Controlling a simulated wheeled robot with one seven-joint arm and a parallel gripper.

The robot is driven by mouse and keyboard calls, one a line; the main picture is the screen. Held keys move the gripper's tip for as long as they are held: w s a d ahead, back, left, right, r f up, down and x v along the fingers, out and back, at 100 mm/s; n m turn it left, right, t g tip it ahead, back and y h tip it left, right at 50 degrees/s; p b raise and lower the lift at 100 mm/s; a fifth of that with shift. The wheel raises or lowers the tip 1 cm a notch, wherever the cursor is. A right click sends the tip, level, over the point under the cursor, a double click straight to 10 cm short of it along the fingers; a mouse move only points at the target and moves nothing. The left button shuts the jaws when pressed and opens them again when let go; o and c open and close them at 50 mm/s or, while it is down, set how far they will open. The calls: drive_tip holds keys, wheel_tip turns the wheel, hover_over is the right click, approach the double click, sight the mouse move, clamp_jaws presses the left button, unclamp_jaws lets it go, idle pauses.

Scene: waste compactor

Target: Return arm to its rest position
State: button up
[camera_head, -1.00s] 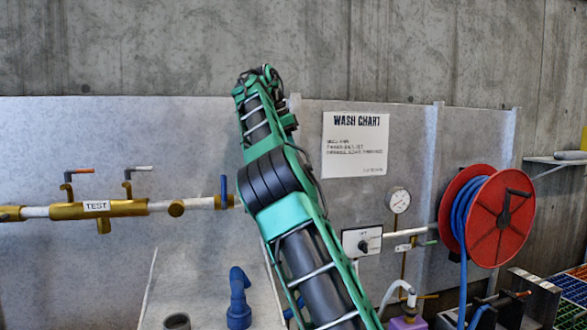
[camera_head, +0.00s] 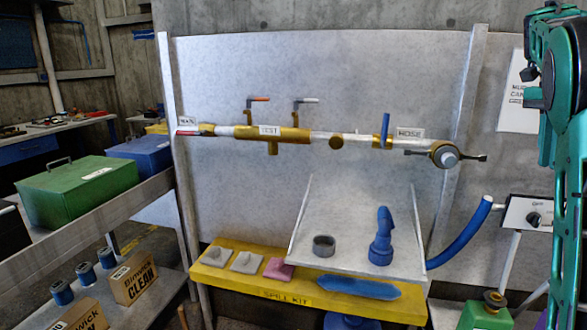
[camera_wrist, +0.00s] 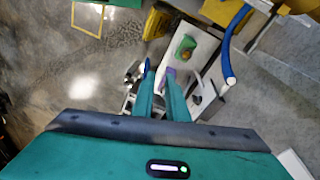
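My arm (camera_head: 563,130) stands along the right edge of the head view, its green and dark links running up and down. Its upper joint is near the top right corner and part of it is cut off by the frame. My gripper is not seen in the head view. In the wrist view my gripper (camera_wrist: 159,75) points down over the floor, its two green fingers apart with a gap between them. I see nothing held between them. A small purple patch shows at the right fingertip.
A pipe (camera_head: 350,140) with valves runs along the grey wall panel. Below are a sloped white tray (camera_head: 340,240) with a blue fitting (camera_head: 381,240), and a yellow bench (camera_head: 240,280). A shelf with a green toolbox (camera_head: 75,190) stands left. Concrete floor (camera_wrist: 60,80) shows in the wrist view.

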drive_tip(key=s+a+f+n, duration=0.4)
drive_tip(key=s+a+f, duration=0.2)
drive_tip(key=s+f, duration=0.2)
drive_tip(key=s+a+f+n+t+y, duration=0.1)
drive_tip(key=s+a+f+n, duration=0.2)
drive_tip(key=s+a+f, duration=0.2)
drive_tip(key=s+a+f+n, duration=0.4)
drive_tip(key=s+a+f, duration=0.2)
drive_tip(key=s+f, duration=0.6)
drive_tip(key=s, duration=0.2)
drive_tip(key=shift+s+a+n, duration=0.3)
drive_tip(key=shift+w+f, duration=0.3)
drive_tip(key=shift+w, duration=0.3)
